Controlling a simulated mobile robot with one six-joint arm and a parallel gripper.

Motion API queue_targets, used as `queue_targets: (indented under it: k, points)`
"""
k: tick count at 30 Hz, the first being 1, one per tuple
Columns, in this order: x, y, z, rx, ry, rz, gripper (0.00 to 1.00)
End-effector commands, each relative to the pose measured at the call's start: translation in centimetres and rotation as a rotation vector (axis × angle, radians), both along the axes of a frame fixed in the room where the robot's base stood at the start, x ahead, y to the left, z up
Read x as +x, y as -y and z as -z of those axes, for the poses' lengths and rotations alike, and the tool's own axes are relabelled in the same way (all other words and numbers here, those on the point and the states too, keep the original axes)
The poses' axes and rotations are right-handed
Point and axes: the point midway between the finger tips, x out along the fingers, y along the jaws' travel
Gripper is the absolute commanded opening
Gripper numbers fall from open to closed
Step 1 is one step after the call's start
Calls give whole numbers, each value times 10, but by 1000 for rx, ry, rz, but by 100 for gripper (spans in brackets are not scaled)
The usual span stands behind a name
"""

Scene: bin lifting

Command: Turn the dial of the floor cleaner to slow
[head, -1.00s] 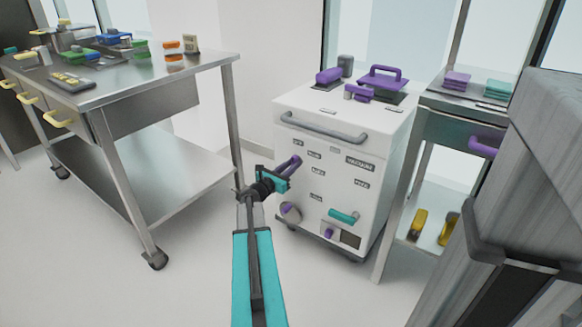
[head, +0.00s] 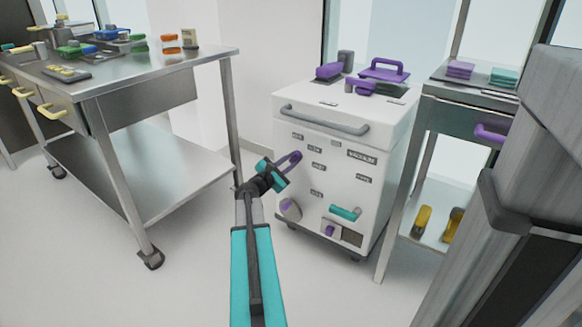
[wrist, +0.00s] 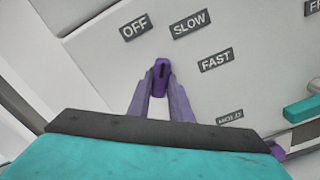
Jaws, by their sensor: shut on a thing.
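The floor cleaner (head: 388,140) is a white wheeled unit with a grey bar handle and small labels on its front. My gripper (head: 296,157) is at the upper left of that front. In the wrist view its purple-grey fingers (wrist: 161,88) are shut on the small purple dial (wrist: 161,70), one on each side. The SLOW label (wrist: 189,23) is above right of the dial, the OFF label (wrist: 135,27) above left and the FAST label (wrist: 215,60) to the right. The dark line on the dial points roughly upward, between OFF and SLOW; its exact setting is hard to tell.
A teal handle (head: 345,213) and a round purple-grey knob (head: 290,209) are lower on the front. A steel table (head: 180,75) with tools stands at left. A shelf unit (head: 455,110) stands close on the right. The floor before the cleaner is clear.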

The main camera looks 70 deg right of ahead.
Motion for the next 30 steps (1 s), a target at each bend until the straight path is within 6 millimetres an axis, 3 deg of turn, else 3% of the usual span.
queue_targets:
  k: [12, 28, 29, 30]
  points:
    - [0, -1, 3, -62, 241, 2, 0]
    - [0, -1, 1, -71, 276, 1, 0]
    - [0, -1, 1, -71, 276, 1, 20]
    - [0, -1, 1, -71, 276, 1, 27]
